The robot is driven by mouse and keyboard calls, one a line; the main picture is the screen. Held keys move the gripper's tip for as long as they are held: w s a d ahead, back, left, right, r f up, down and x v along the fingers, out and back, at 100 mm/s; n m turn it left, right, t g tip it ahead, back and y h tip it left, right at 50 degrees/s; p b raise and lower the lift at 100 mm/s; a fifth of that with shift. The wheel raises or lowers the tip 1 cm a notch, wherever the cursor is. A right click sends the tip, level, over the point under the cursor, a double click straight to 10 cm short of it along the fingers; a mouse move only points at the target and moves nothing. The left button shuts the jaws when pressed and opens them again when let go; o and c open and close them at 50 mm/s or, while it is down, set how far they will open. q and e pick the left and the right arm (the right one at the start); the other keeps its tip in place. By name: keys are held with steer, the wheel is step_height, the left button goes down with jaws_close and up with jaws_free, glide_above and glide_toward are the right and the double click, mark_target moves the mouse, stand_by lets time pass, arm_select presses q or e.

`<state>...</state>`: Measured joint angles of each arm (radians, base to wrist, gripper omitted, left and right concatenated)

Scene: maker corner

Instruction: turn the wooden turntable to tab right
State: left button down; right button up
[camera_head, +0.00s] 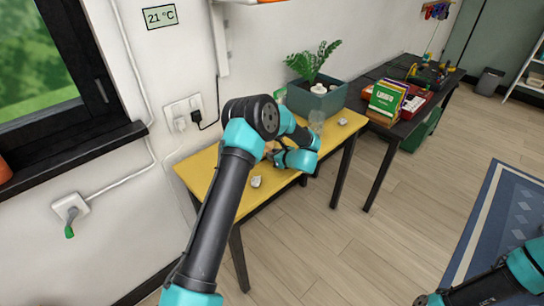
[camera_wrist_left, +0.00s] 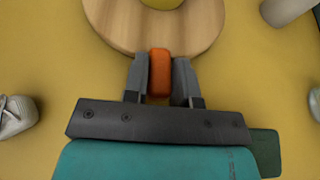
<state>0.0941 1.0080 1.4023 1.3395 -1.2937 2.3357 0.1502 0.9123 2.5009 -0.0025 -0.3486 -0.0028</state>
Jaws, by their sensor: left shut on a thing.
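The round wooden turntable (camera_wrist_left: 205,28) lies on the yellow table and is cut off by the top edge of the left wrist view. An orange tab (camera_wrist_left: 159,70) sticks out from its rim towards my wrist. My left gripper (camera_wrist_left: 160,75) has one grey finger on each side of the tab and is shut on it. A yellow thing (camera_wrist_left: 162,3) sits on the turntable, mostly out of frame. In the head view my left arm hides most of the turntable and the fingers. My right arm shows at the bottom right, with its gripper out of view.
The yellow table (camera_head: 203,169) stands against the wall. A grey-green planter (camera_head: 318,102) is at its back, with a clear glass (camera_head: 316,121) close by. Small pale objects (camera_head: 256,182) (camera_head: 342,121) lie near the front edge and right end. A dark table (camera_head: 403,125) adjoins.

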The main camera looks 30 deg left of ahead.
arm_select(q)
steer(key=shift+w, duration=0.4)
steer(key=c, duration=1)
jaws_free()
steer(key=shift+d, duration=0.1)
steer(key=shift+o, duration=0.2)
steer(key=v, duration=1.7)
steer(key=shift+s+d, duration=0.2)
steer(key=shift+c, duration=0.3)
